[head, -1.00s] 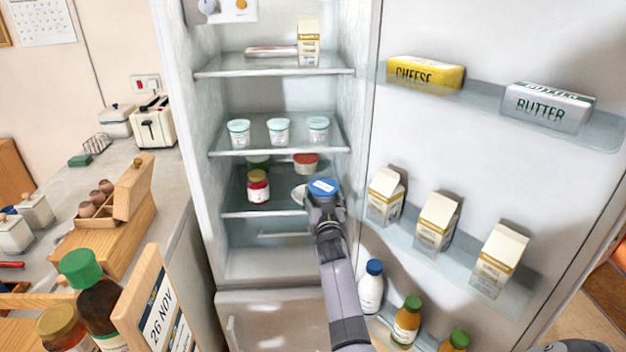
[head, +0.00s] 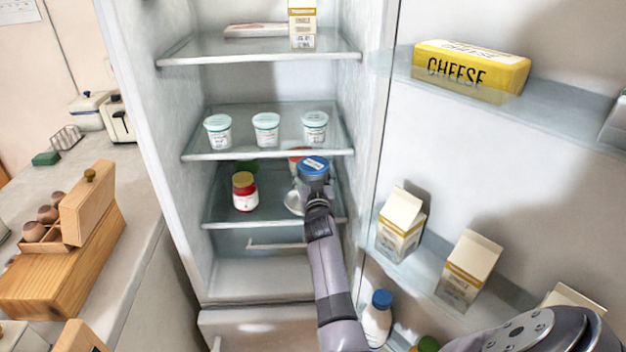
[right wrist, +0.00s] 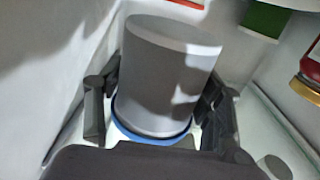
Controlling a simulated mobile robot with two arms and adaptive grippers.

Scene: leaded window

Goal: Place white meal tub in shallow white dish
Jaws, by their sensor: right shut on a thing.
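The white meal tub with a blue lid (head: 314,167) is in my right gripper (head: 317,188), upright at the lower glass shelf of the fridge. In the right wrist view the tub (right wrist: 168,75) appears upside down, its pale body between the two dark fingers and its blue lid at the bottom. The shallow white dish (head: 293,203) lies on that shelf just left of the gripper, partly hidden behind tub and gripper. I cannot tell whether the tub touches anything besides the fingers. My left gripper is out of view.
A red jar with a yellow lid (head: 244,191) stands left of the dish. A red-lidded tub (head: 299,154) and a green-lidded one (head: 246,166) are behind. Several teal-lidded pots (head: 266,130) stand on the shelf above. The open door with cartons (head: 401,224) is on the right.

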